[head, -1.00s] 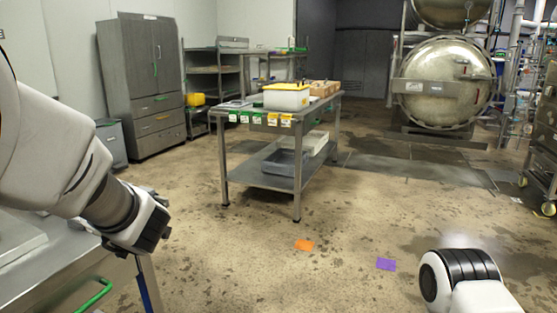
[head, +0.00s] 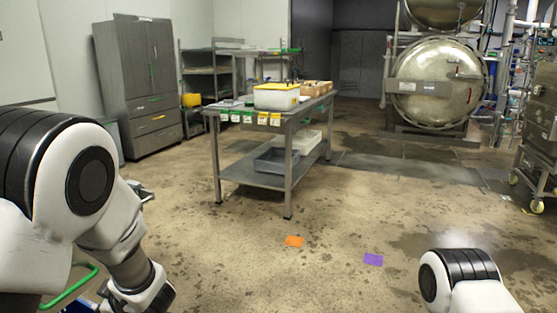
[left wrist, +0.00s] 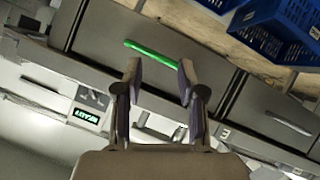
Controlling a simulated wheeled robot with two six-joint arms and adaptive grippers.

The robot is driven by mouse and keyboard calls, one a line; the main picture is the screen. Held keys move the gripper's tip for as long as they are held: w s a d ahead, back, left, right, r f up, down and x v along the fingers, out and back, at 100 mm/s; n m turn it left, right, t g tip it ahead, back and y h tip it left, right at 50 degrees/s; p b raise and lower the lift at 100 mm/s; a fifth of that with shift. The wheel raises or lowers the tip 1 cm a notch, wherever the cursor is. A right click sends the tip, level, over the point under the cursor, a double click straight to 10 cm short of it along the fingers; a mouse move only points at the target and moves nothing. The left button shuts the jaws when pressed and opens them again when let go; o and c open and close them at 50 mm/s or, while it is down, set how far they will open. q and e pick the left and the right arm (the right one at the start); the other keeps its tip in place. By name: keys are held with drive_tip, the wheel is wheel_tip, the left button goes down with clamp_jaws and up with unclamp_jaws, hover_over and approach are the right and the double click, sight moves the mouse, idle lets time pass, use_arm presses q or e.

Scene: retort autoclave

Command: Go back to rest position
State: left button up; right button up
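My left arm (head: 90,200) comes in from the left in the head view and bends downward near the lower left corner. Its gripper fingers are out of that view. In the left wrist view my left gripper (left wrist: 158,85) has its two fingers apart with nothing between them. Beyond the fingers is a grey drawer front with a green handle (left wrist: 150,50); whether they are near it I cannot tell. Of my right arm (head: 462,278), only a white and black link shows at the lower right of the head view. The right gripper is out of view.
A steel table (head: 214,150) with a yellow-lidded white box (head: 277,98) stands mid-room. A grey cabinet (head: 135,85) is at left, a round autoclave (head: 440,85) at back right. Blue crates (left wrist: 270,30) show in the left wrist view. Floor with orange (head: 294,241) and purple (head: 373,260) patches is clear.

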use_arm(q)
drive_tip(key=s+d+f+m+g+h, duration=0.15)
drive_tip(key=s+f+m, duration=0.35)
drive_tip(key=s+f, duration=0.65)
drive_tip(key=s+d+f+m+g+h, duration=0.1)
drive_tip(key=s+f+m+g+h, duration=0.35)
drive_tip(key=f, duration=1.15)
drive_tip(key=s+d+f+m+h, duration=0.1)
drive_tip(key=s+d+m+h, duration=0.2)
drive_tip(key=s, duration=0.4)
drive_tip(key=s+d+f+m+h, duration=0.1)
drive_tip(key=s+d+f+m, duration=0.1)
drive_tip(key=s+d+m, duration=0.4)
wheel_tip(320, 180, up, 18)
drive_tip(key=n+p, duration=0.2)
drive_tip(key=p, duration=1.5)
drive_tip(key=shift+s+a+f, duration=0.2)
drive_tip(key=shift+a+f, duration=0.05)
drive_tip(key=shift+a, duration=0.15)
drive_tip(key=shift+s, duration=0.1)
